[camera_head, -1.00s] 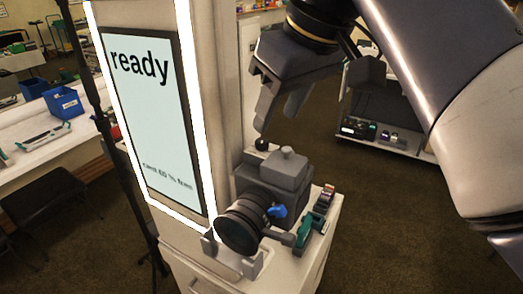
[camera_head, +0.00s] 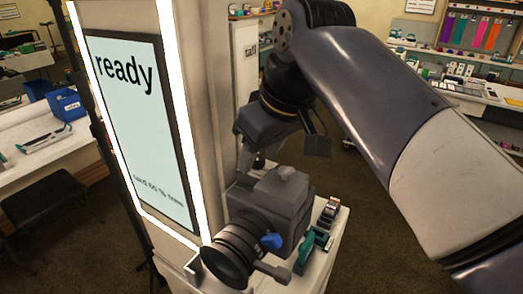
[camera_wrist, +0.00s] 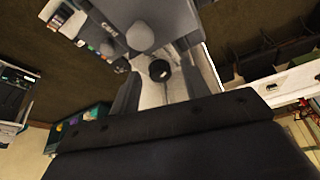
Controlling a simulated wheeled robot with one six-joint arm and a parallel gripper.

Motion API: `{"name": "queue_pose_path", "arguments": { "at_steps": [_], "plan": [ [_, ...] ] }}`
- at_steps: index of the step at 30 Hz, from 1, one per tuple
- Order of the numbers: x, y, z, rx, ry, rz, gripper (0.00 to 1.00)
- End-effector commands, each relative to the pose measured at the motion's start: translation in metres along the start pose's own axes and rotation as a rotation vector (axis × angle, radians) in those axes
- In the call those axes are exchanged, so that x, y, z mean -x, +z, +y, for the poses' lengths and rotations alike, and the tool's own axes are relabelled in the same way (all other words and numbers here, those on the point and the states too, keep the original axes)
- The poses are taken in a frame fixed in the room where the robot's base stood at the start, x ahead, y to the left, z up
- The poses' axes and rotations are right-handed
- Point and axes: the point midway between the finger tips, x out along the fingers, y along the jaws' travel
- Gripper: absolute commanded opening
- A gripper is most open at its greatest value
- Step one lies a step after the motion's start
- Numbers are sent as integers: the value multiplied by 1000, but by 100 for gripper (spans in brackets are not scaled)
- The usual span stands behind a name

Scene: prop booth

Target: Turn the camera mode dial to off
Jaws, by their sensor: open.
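The dark grey camera (camera_head: 285,200) stands on a white stand beside the booth screen, its black lens (camera_head: 230,252) towards the front left. A raised grey knob shows on its top, and a blue part (camera_head: 271,241) on its side. A round black knob (camera_wrist: 160,70) sits on a pale surface behind the camera; I cannot tell which knob is the mode dial or read its setting. My gripper (camera_head: 249,152) is low behind the camera, fingers down and open. In the wrist view its fingers (camera_wrist: 160,80) appear on either side of the black knob; contact cannot be told.
The lit booth panel with the "ready" screen (camera_head: 137,120) rises close on the left. Small teal and dark items (camera_head: 313,245) lie on the stand right of the camera. A white table with a blue bin (camera_head: 66,103) is farther left. Open carpet lies to the right.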

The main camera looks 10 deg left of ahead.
Motion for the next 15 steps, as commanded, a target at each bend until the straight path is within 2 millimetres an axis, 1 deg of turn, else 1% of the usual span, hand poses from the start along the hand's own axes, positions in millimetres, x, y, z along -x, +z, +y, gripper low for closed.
{"name": "queue_pose_path", "arguments": {
  "at_steps": [1,2,15],
  "plan": [
    [0,0,0,0,0,0,44],
    [0,0,0,0,0,0,42],
    [0,0,0,0,0,0,6]
  ]
}}
